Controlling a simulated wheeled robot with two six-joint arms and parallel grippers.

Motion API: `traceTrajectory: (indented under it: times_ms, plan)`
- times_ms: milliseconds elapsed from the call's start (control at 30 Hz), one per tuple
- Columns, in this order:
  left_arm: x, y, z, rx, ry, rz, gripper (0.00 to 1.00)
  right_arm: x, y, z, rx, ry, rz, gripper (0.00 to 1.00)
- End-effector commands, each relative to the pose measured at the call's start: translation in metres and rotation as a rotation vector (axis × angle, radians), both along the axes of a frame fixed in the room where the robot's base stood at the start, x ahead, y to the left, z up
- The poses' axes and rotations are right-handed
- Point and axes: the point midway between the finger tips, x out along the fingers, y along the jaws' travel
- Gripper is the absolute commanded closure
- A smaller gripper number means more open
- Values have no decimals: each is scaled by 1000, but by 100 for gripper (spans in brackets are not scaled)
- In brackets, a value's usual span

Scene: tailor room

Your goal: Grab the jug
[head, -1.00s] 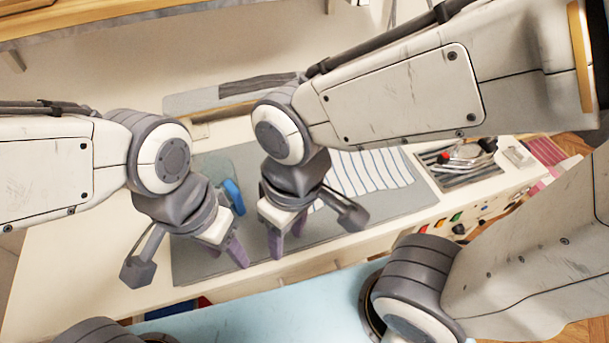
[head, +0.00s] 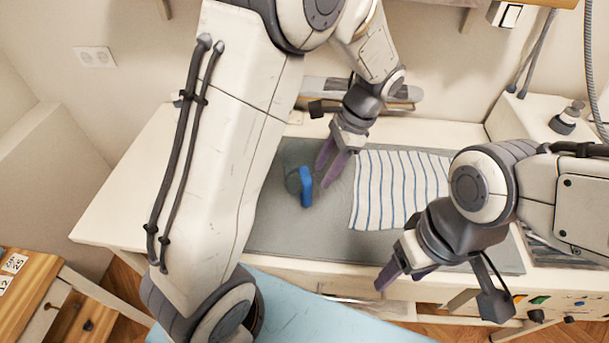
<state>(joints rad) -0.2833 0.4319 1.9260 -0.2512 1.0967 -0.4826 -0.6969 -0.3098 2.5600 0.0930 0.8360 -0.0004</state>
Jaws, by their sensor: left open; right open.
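The jug (head: 292,181) is on the grey mat (head: 285,238) on the table. Its body looks greyish and see-through, and its blue handle (head: 306,187) faces right. My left gripper (head: 323,177) is open, just right of the blue handle with its fingers pointing down and toward it. I see no grip on the jug, and I cannot tell the exact gap. My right gripper (head: 397,282) is open and empty near the table's front edge, away from the jug.
A blue-striped white cloth (head: 400,192) lies on the mat right of the jug. An ironing-board-like grey strip (head: 318,85) is at the back. A wooden drawer unit (head: 30,290) stands at the lower left. The table's left end is clear.

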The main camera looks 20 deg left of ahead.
Motion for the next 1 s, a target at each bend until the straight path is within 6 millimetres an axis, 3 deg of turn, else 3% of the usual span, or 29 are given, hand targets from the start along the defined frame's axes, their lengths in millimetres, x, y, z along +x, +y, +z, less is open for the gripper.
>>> traceTrajectory:
  times_ms: [100, 400, 667, 1000]
  plan:
    - [5, 10, -13, 13, 22, -10, 50, 0, 0, 0, 0, 0, 0, 36]
    - [-7, 25, -58, 15, 24, -12, 50, 0, 0, 7, 0, 0, 0, 36]
    - [-13, 31, -76, 14, 24, -13, 50, 0, 0, 12, 0, 0, 0, 36]
    - [-25, 43, -116, 12, 20, -11, 50, 0, 0, 21, 0, 0, 0, 36]
